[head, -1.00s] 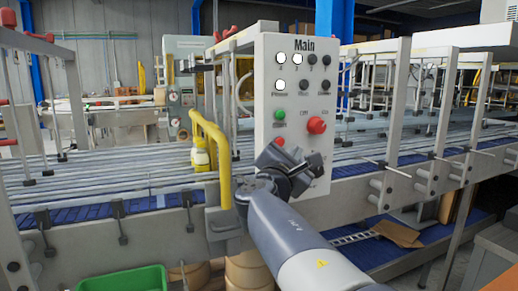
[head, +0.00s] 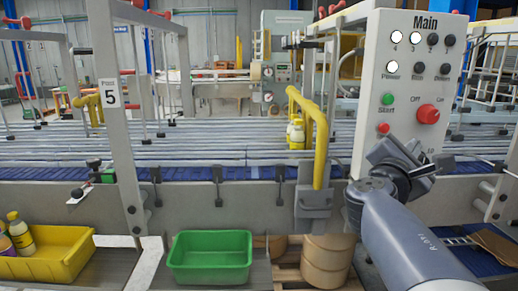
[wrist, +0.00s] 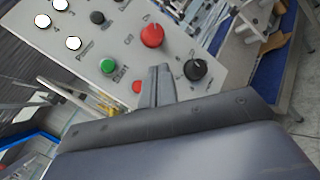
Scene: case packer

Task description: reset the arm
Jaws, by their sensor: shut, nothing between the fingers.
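My arm comes up from the lower right of the head view, and my dark grey gripper (head: 402,165) is in front of the lower part of the Main control panel (head: 408,85). In the wrist view my gripper (wrist: 158,82) is shut and empty, its fingers together just below the red knob (wrist: 152,36). The panel fills the upper part of that view, with a green button (wrist: 108,66), a smaller red button (wrist: 138,87) and a black knob (wrist: 195,69). Three white lamps are lit on the panel. I cannot tell whether the fingers touch it.
A conveyor (head: 200,150) runs across behind the panel. A yellow pipe (head: 318,130) stands left of the panel, with yellow bottles (head: 296,134) on the conveyor. A green bin (head: 210,258) and a yellow bin (head: 50,258) with bottles are at lower left. A frame post marked 5 (head: 112,110) rises there.

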